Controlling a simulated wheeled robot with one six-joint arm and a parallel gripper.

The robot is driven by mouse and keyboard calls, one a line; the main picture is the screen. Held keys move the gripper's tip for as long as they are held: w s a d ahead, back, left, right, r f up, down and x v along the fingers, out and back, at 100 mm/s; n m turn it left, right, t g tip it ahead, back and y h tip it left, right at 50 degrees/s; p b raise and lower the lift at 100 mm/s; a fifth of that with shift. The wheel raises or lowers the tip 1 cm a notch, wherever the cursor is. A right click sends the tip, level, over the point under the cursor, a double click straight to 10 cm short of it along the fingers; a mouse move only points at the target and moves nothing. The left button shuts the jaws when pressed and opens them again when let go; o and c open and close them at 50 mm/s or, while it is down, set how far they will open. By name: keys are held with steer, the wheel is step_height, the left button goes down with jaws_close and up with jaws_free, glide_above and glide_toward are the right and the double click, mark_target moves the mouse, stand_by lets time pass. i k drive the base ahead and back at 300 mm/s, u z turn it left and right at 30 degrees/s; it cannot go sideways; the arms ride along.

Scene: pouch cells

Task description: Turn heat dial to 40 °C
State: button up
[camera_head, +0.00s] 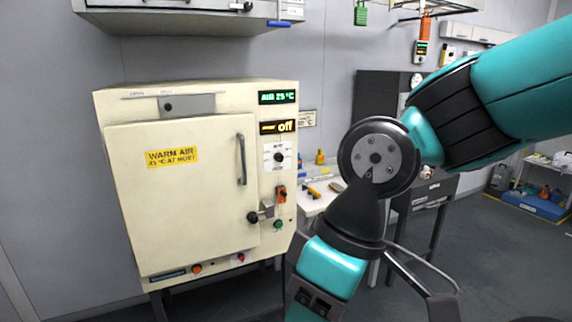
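A cream oven-like cabinet (200,190) stands on the left, its door shut. A white dial plate (277,156) with a small dark knob (278,157) is on its right-hand control strip. The knob's exact pointer position is too small to read. Above it, a green display (277,97) reads AIR 25 °C and an amber display (277,127) ends in "off". A yellow label (171,157) on the door reads WARM AIR, with smaller text below. My arm hangs to the right of the cabinet, apart from the dial.
A door handle (242,160) and a latch (262,212) stick out near the dial. An orange switch (281,193) and a green button (278,224) sit below it. A wall cabinet (180,15) hangs above. A white bench (318,195) with small items stands behind my arm.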

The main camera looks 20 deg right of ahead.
mark_target(278, 156)
steer(key=u, duration=0.1)
steer(key=i, duration=1.05)
steer(key=z, duration=0.15)
